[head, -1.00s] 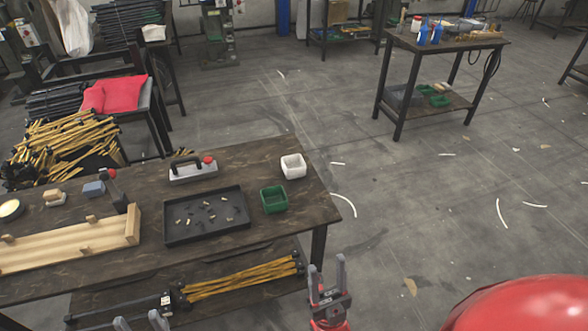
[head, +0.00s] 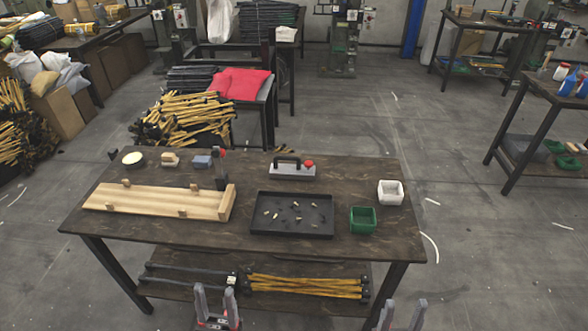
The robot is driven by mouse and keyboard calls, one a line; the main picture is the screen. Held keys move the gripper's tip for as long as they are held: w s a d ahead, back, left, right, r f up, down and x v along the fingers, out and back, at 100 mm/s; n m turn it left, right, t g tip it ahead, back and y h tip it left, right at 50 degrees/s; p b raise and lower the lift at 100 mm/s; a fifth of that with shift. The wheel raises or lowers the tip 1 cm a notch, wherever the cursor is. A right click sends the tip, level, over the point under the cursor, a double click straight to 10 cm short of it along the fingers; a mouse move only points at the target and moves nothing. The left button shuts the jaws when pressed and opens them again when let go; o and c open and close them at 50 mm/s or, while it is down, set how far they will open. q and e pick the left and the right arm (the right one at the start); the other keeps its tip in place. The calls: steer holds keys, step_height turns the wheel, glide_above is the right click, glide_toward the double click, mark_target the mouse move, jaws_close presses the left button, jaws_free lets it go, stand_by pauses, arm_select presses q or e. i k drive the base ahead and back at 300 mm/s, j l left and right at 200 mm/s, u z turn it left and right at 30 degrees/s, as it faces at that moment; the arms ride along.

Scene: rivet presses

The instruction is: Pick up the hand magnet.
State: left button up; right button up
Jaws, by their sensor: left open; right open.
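The hand magnet (head: 293,170) is a grey block with a black handle and a red knob at its right end. It stands on the dark wooden table (head: 345,178), behind a black tray (head: 291,232) with several small rivets in it. My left gripper (head: 216,292) is open and empty at the bottom of the head view, in front of the table's lower shelf. My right gripper (head: 402,309) is open and empty at the bottom edge, right of the left one. Both are well short of the magnet.
A white bin (head: 390,193) and a green bin (head: 363,220) stand at the table's right. A wooden fixture (head: 155,201) lies at the left, with a small upright device (head: 220,170) behind it. Yellow-and-black bundles lie on the lower shelf.

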mark_target(282, 171)
steer(key=i+l+u, duration=0.2)
steer(key=i+l, duration=0.3)
steer(key=i+l+u, duration=0.15)
steer(key=i+l, duration=0.35)
steer(key=l, duration=0.15)
